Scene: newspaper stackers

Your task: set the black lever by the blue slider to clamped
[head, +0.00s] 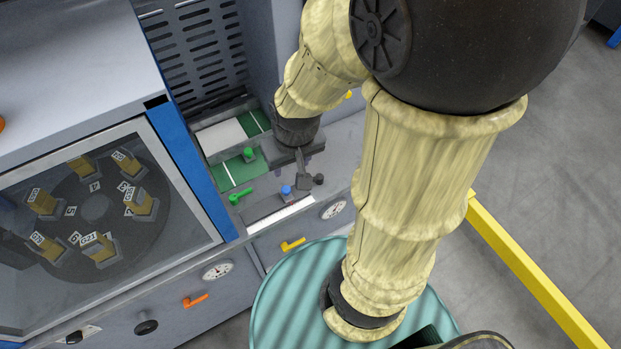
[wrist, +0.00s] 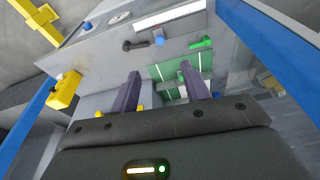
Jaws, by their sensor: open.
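The black lever (wrist: 136,45) shows near the top of the wrist view, lying roughly flat with its rounded end away from the blue slider (wrist: 158,38). In the head view the black lever (head: 317,180) is just right of the blue slider (head: 286,191), partly crowded by my gripper. My gripper (wrist: 160,72) is open and empty, its two purple-grey fingers apart. It hangs over the panel, with the lever and slider beyond its fingertips in the wrist view. In the head view my gripper (head: 298,163) is just behind the lever; I cannot tell the exact gap.
A green lever (head: 240,196) and a green knob (head: 249,154) are left of the slider. A white strip (head: 280,215) and a gauge (head: 334,209) are in front. A blue post (head: 185,150) stands left. A yellow lever (head: 293,244) is on the front face.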

